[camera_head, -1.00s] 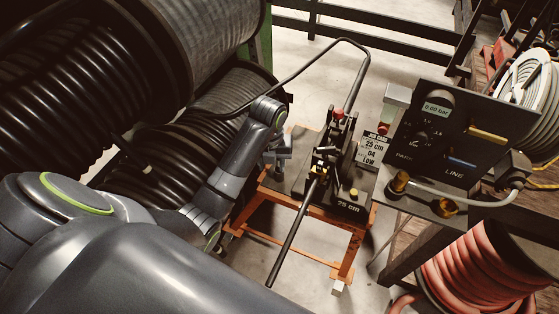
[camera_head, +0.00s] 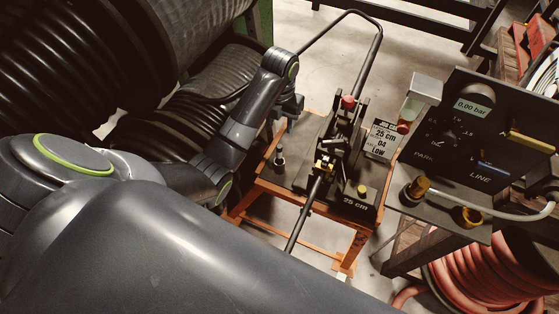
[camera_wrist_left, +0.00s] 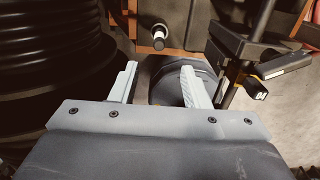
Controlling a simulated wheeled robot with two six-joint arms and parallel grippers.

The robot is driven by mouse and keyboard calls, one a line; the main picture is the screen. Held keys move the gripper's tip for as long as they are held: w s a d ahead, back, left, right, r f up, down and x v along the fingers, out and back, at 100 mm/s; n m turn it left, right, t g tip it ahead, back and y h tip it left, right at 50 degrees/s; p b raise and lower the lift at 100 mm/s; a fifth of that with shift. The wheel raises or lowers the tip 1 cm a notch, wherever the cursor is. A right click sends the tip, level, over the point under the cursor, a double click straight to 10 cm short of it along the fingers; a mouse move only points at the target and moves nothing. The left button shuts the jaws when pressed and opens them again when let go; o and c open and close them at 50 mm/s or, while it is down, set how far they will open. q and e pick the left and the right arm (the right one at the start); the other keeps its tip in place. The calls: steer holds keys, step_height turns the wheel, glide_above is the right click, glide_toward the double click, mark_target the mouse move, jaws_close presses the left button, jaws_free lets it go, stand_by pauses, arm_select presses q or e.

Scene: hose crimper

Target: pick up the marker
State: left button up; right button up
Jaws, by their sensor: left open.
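A small dark upright piece with a pale band, which looks like the marker (camera_head: 279,158), stands on the left part of the dark bench top (camera_head: 303,150). It also shows in the left wrist view (camera_wrist_left: 158,36), beyond the fingertips and roughly between their lines. My left gripper (camera_head: 288,108) is above and behind it in the head view, apart from it, near the bench's far left edge. In the left wrist view my left gripper (camera_wrist_left: 159,80) has its two pale fingers spread with nothing held between them. My right gripper is not in view.
The crimper (camera_head: 328,145) with a black hose (camera_head: 305,215) stands right of the marker. A job card (camera_head: 382,138) and a gauge panel (camera_head: 470,130) are further right. Large black hose reels (camera_head: 60,80) crowd the left. Pale floor shows behind the bench.

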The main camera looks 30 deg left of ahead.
arm_select(q)
steer(key=b, duration=0.5)
glide_above(279, 147)
steer(key=f, duration=0.6)
steer(key=shift+w+f, duration=0.1)
steer(key=shift+w, duration=0.1)
steer(key=shift+f, duration=0.8)
steer(key=f, duration=0.4)
steer(key=shift+s+f, duration=0.15)
steer(key=shift+s, duration=0.1)
steer(key=shift+f, duration=0.6)
jaws_close()
